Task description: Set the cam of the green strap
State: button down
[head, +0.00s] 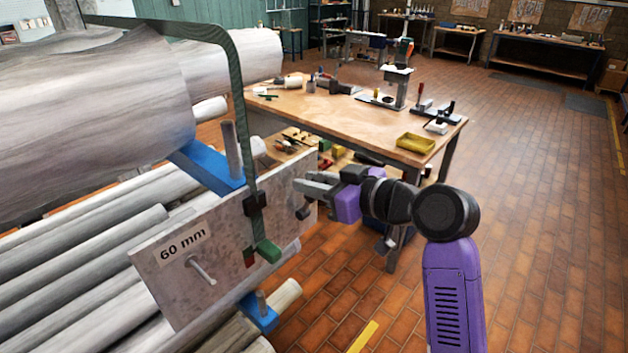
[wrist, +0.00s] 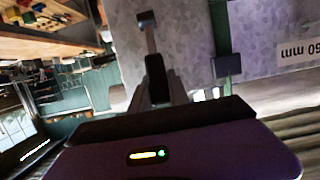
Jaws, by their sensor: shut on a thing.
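The green strap (head: 247,130) runs over the upper log and down the front of a grey flange plate (head: 290,215) marked 60 mm. A black cam (head: 256,204) sits on the strap at the plate's face; it also shows in the wrist view (wrist: 227,66).
A grey pin (head: 200,270) sticks out of the plate. Blue supports (head: 205,168) hold the large log (head: 100,100) above several thinner ones. A wooden workbench (head: 350,122) with a yellow tray (head: 415,143) stands behind my arm. The brick floor at right is clear.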

jog(key=shift+r, duration=0.1)
dwell(0.3)
jog(key=c, duration=1.2)
grip_release()
jog(key=shift+c, duration=0.2)
jog(key=b+v, duration=0.2)
jog(key=v, duration=0.5)
jog(key=shift+s+d, duration=0.15)
jog(key=shift+d, duration=0.1)
jog(key=shift+r, duration=0.1)
